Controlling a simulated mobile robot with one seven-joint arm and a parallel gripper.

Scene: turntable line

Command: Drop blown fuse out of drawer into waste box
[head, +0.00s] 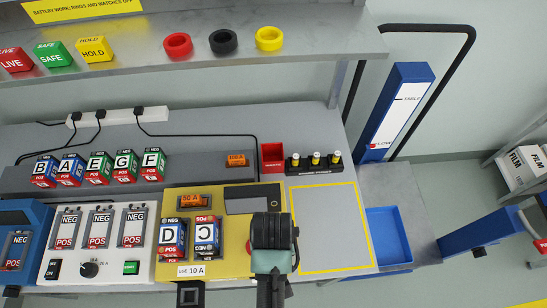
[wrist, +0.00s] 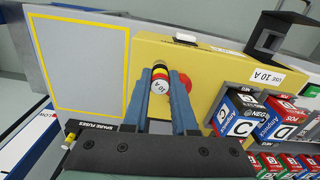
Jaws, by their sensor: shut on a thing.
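My gripper (wrist: 170,80) is shut on the fuse (wrist: 160,86), a small round piece with a white face marked 10 A and a gold and black part. In the head view my gripper (head: 272,232) points down over the right half of the yellow station and hides the fuse. A small red open box (head: 272,157), which seems to be the waste box, stands behind the station, left of the spare fuse rack. A grey panel with a dark part (head: 252,200) lies just behind my gripper; I cannot tell whether it is the drawer.
The spare fuse rack (head: 313,164) holds several yellow-topped fuses. Batteries D (head: 173,238) and C (head: 206,237) stand on the station left of my gripper. A red round part (wrist: 188,82) shows behind the fingers. The yellow-outlined area (head: 332,228) on the right is clear.

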